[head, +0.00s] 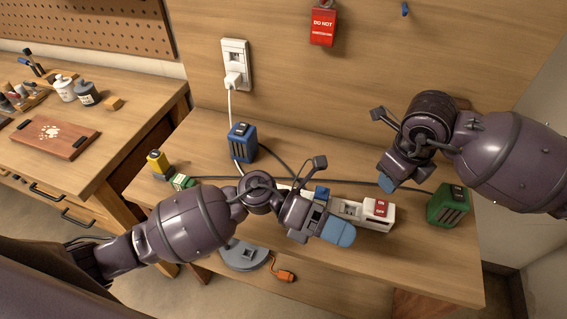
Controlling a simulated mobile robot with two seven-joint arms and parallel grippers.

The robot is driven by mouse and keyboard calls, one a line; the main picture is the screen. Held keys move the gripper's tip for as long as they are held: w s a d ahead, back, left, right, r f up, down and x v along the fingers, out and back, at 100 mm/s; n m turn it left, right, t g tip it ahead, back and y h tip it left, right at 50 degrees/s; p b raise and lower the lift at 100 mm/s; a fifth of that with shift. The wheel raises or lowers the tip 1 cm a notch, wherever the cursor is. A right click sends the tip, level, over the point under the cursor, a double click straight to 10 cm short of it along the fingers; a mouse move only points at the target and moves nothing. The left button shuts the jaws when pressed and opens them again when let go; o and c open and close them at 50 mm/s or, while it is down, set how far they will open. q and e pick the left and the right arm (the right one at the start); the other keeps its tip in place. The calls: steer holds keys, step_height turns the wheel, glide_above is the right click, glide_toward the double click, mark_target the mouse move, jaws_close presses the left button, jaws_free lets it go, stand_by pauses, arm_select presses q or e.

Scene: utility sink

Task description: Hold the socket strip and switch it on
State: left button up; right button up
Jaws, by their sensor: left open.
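The white socket strip (349,209) lies on the wooden bench, with a red switch (381,208) at its right end. My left gripper (329,212) is open, with its blue-tipped fingers at the middle of the strip, covering part of it. I cannot tell whether they touch it. My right gripper (388,184) is above and behind the strip's right end, apart from the switch. Only one blue fingertip of it shows clearly, so its opening is unclear.
A blue adapter block (242,142), a yellow block (158,162) and a green block (447,206) stand around the strip, with dark cables between. A white plug sits in the wall outlet (235,60). A red sign (323,24) hangs behind. The bench's front right is clear.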

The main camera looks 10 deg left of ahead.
arm_select(q)
steer(key=w+a+f+m+t+y, duration=0.35)
steer(key=w+a+m+y, duration=0.55)
steer(key=w+a+y, duration=0.65)
steer(key=shift+y, duration=0.75)
steer(key=f, duration=0.3)
steer(key=d+f, duration=0.1)
steer(key=f, duration=0.2)
steer(key=s+f, duration=0.1)
steer(key=f, duration=0.3)
steer(key=shift+d+f, duration=0.1)
steer(key=shift+d, duration=0.2)
steer(key=shift+s, duration=0.1)
